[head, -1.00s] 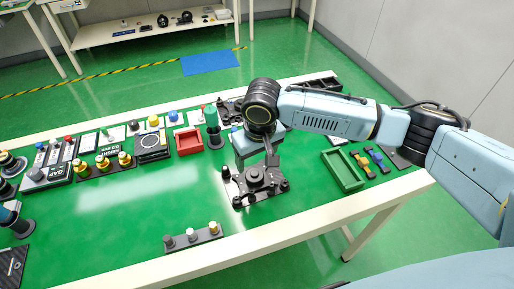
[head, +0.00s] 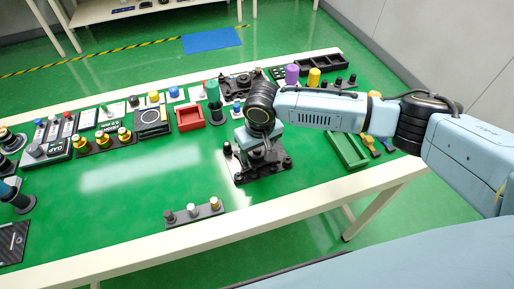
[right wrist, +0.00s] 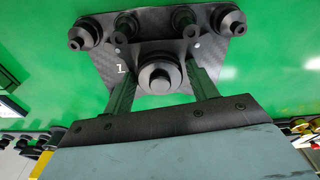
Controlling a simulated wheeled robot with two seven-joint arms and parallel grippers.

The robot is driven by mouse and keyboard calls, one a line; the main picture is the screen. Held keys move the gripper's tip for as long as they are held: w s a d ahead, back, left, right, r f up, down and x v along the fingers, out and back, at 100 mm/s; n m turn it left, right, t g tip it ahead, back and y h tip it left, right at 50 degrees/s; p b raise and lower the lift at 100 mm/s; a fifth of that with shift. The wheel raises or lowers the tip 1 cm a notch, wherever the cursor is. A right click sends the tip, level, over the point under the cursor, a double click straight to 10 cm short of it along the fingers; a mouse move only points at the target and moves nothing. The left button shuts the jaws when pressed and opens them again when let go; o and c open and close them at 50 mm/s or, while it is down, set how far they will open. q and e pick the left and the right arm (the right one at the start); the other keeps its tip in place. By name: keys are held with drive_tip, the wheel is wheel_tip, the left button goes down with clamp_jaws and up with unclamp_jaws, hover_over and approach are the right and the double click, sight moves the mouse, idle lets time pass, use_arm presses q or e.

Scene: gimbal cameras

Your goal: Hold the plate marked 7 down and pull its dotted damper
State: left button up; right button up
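A dark carbon-look plate (head: 278,171) with black round parts lies on the green table in the head view, under my right gripper (head: 258,148). In the right wrist view the plate (right wrist: 105,62) has a large stepped black knob (right wrist: 160,76) at its middle and several smaller black knobs (right wrist: 85,34) along its far side. A small white mark (right wrist: 122,69) could be an upside-down 7. My right gripper (right wrist: 163,88) is open, its fingers on either side of the large knob; contact cannot be told. No dots are readable.
A grey strip with three knobs (head: 193,212) lies near the front edge. A red tray (head: 190,117) stands behind left, a green tray (head: 347,150) to the right. Another dark plate with black parts (head: 240,86) is further back.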

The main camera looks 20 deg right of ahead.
drive_tip(key=c, duration=0.8)
drive_tip(key=shift+c, duration=0.2)
drive_tip(key=shift+s+f, duration=0.15)
drive_tip(key=shift+f, duration=0.05)
idle(1.2)
